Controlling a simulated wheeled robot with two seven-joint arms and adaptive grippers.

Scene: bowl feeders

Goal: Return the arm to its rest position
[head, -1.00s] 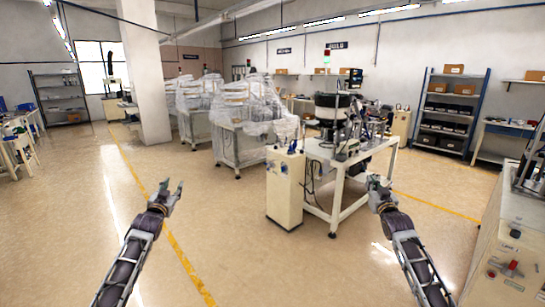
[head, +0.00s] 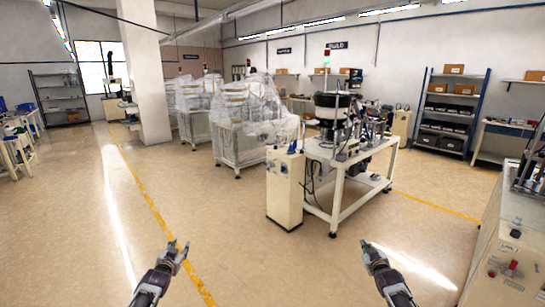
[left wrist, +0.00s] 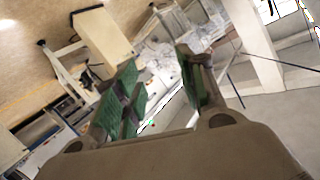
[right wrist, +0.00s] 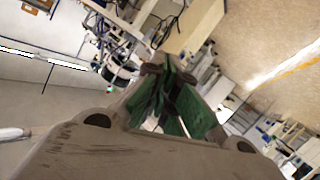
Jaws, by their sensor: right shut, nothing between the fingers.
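My left gripper (head: 177,250) is low in the head view, left of centre, over open floor. In the left wrist view its two green-padded fingers (left wrist: 160,92) stand apart with nothing between them. My right gripper (head: 370,248) is low and right of centre in the head view, also over open floor. In the right wrist view its green-padded fingers (right wrist: 172,100) are close together and hold nothing. Both grippers are apart from all furniture.
A white workbench (head: 350,165) with a black bowl feeder (head: 333,103) stands ahead, beside a cream cabinet (head: 285,188). A machine cabinet (head: 505,250) stands close on the right. Plastic-covered machines (head: 245,112) stand further back. The floor at front and left is clear.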

